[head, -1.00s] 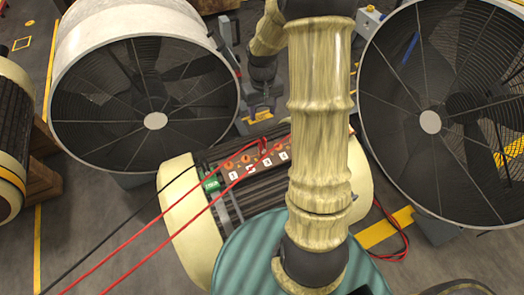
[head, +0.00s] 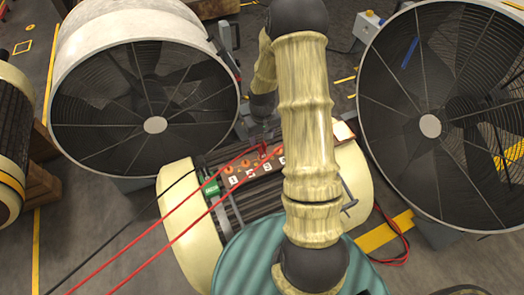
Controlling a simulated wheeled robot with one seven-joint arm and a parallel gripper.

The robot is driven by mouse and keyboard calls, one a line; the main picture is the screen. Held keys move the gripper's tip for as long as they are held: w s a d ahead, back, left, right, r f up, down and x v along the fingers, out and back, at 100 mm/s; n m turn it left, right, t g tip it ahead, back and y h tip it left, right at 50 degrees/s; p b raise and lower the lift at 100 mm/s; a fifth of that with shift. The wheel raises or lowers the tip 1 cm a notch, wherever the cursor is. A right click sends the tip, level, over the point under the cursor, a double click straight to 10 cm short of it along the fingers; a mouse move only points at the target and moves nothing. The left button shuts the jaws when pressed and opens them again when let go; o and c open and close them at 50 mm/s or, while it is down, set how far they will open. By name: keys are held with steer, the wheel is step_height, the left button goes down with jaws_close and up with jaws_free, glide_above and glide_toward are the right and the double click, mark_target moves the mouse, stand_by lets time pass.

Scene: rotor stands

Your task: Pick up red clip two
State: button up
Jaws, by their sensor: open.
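Red clips (head: 263,151) sit close together at the terminal board (head: 241,179), on top of the cream-ended rotor (head: 182,215). Two red cables run from them to the lower left. I cannot tell which one is red clip two. The board has numbered white labels and orange terminals; its right end is hidden behind my arm. My gripper (head: 261,134) is small in the head view, just above and behind the red clips. It is open and seems to hold nothing. Whether it touches a clip cannot be told.
Large caged fans stand close on both sides, the left fan (head: 155,125) and the right fan (head: 430,126). A black cable (head: 150,215) runs to the board's left end, near a green block (head: 210,187). Another rotor (head: 10,150) is at the left edge. A red cable (head: 398,240) lies right.

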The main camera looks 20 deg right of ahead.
mark_target(262, 143)
steer(key=shift+f, duration=0.2)
steer(key=shift+f, duration=0.1)
step_height(262, 143, down, 5)
steer(key=shift+a+f, duration=0.1)
stand_by(0.3)
stand_by(0.4)
jaws_close()
